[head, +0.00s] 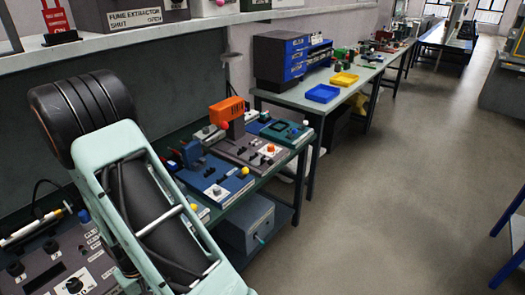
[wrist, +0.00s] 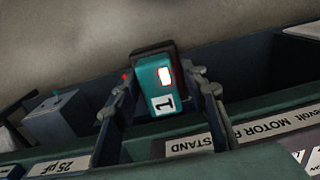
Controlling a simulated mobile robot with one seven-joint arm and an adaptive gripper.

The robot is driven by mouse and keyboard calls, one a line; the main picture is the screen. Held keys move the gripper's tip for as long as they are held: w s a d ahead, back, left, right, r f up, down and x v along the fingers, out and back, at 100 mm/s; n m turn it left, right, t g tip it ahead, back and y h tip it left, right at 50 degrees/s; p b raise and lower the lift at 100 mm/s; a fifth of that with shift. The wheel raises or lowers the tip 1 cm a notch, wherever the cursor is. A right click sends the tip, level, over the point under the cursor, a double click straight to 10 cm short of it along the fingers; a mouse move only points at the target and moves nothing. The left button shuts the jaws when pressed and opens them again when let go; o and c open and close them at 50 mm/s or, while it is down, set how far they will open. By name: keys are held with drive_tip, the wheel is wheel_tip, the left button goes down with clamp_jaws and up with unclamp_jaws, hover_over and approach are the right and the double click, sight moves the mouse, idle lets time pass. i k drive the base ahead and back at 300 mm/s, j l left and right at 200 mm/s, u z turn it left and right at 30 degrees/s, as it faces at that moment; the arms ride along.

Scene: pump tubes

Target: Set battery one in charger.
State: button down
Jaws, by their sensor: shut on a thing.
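The battery looks slightly tilted in this view. Whether it touches anything below is hidden. In the head view my pale green arm covers the left side, and neither the gripper nor the battery shows. I cannot pick out the charger with certainty in either view.
In the wrist view, a labelled edge reading "STAND" and "MOTOR" (wrist: 250,130) runs below the battery, with a grey box (wrist: 55,116) at left. In the head view, a bench carries several devices, including an orange one (head: 226,110). Blue (head: 322,93) and yellow (head: 344,79) trays lie beyond.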

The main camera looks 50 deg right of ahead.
sight(280, 127)
drive_tip(key=l+z, duration=0.1)
drive_tip(key=l, duration=0.55)
drive_tip(key=l+z, duration=0.1)
drive_tip(key=l, duration=0.6)
drive_tip(key=i+l+z, duration=0.1)
drive_tip(key=l, duration=0.55)
drive_tip(key=i+l, duration=0.1)
drive_tip(key=l, duration=0.55)
drive_tip(key=i+l, duration=0.1)
drive_tip(key=l, duration=0.6)
drive_tip(key=i+l, duration=0.1)
drive_tip(key=l, duration=0.2)
drive_tip(key=i+l, duration=0.1)
drive_tip(key=l, duration=0.2)
